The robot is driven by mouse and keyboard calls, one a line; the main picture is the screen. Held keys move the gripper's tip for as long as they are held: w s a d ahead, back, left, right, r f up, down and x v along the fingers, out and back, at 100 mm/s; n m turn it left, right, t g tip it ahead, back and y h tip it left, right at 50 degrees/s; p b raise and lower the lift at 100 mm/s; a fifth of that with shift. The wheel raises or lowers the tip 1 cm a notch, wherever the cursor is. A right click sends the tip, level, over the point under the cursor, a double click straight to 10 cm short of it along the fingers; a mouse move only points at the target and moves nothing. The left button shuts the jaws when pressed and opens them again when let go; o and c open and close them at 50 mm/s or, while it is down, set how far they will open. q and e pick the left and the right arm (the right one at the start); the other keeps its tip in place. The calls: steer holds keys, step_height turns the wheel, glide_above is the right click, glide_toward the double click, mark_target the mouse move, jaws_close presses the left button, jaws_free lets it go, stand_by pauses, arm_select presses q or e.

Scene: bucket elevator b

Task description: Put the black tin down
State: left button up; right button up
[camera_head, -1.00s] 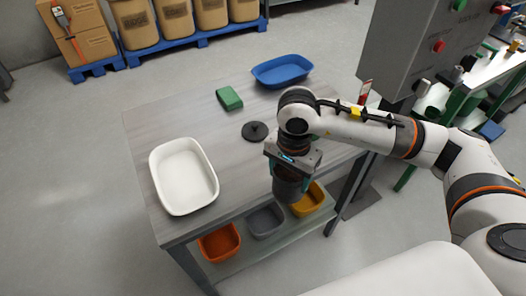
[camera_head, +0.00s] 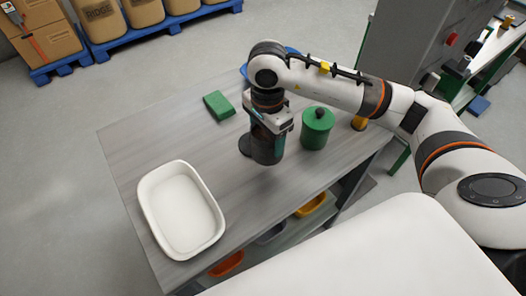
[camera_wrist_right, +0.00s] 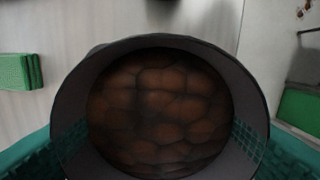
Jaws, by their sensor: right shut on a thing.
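The black tin (camera_head: 266,150) is held upright below my right gripper (camera_head: 271,122), over the grey table; I cannot tell whether its base touches the top. In the right wrist view the open tin (camera_wrist_right: 258,112) shows its dark rim and brown, lumpy contents (camera_wrist_right: 160,105), with teal gripper fingers at both sides. A black lid (camera_head: 244,146) lies on the table just left of the tin, partly hidden by it. My left gripper is not in view.
A green lidded tin (camera_head: 316,131) stands close right of the black tin. A green block (camera_head: 218,105) lies behind left; it shows in the wrist view (camera_wrist_right: 18,71). A white tray (camera_head: 150,215) sits front left. A blue tray (camera_head: 292,50) is mostly behind my arm. Bare tabletop (camera_head: 225,180) lies between.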

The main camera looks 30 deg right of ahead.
mark_target(268, 155)
steer(key=f, duration=0.3)
steer(key=shift+s, duration=0.35)
steer(key=shift+f+p, duration=0.3)
steer(key=shift+f, duration=0.1)
step_height(268, 155, down, 2)
steer(key=shift+w+f+p, duration=0.15)
steer(key=shift+f+p, duration=0.05)
steer(key=shift+p, duration=0.1)
steer(key=shift+f, duration=0.55)
steer(key=o, duration=1.1)
steer(key=shift+o, duration=1.4)
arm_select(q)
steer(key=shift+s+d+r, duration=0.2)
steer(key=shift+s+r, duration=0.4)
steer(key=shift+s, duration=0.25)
arm_select(e)
steer(key=shift+r, duration=0.1)
